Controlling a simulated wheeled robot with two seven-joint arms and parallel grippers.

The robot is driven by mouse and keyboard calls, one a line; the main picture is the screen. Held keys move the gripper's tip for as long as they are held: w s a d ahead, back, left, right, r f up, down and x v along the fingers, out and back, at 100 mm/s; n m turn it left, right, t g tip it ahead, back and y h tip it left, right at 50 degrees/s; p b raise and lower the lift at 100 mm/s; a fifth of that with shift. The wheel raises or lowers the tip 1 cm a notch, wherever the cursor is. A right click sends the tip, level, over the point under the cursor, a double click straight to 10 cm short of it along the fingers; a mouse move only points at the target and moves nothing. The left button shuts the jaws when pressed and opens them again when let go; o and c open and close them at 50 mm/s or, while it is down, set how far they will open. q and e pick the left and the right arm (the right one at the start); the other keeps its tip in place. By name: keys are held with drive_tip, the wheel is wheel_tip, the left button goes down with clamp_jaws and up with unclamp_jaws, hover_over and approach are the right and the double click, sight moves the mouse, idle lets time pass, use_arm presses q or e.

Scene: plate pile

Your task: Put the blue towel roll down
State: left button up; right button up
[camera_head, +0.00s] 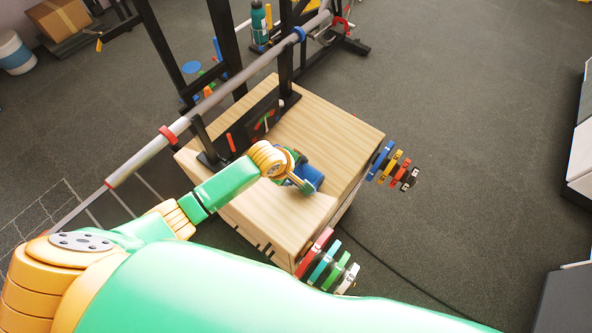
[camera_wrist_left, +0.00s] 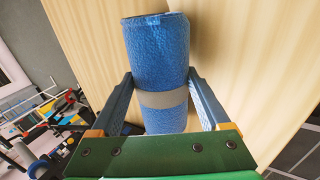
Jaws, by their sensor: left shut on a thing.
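The blue towel roll (camera_wrist_left: 155,60) has a pale band around it and lies between the two fingers of my left gripper (camera_wrist_left: 158,95) in the left wrist view. The gripper is shut on it. In the head view the blue roll (camera_head: 309,177) shows at the end of my left gripper (camera_head: 297,182), over the top of the wooden box (camera_head: 340,135). The gripper hides part of the roll there. I cannot tell whether the roll touches the wooden surface. My right gripper is not in view.
A barbell (camera_head: 235,83) on a black rack runs along the box's left side. A teal bottle (camera_head: 259,22) stands behind. The box top right of the roll is clear.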

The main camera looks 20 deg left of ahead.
use_arm(q)
drive_tip(key=shift+r, duration=0.1)
drive_tip(key=o, duration=1.4)
drive_tip(key=shift+s+r, duration=0.1)
drive_tip(key=shift+r, duration=0.2)
drive_tip(key=p+v, duration=0.4)
drive_tip(key=v, duration=0.7)
drive_tip(key=shift+s+r, duration=0.2)
drive_tip(key=shift+a, duration=0.1)
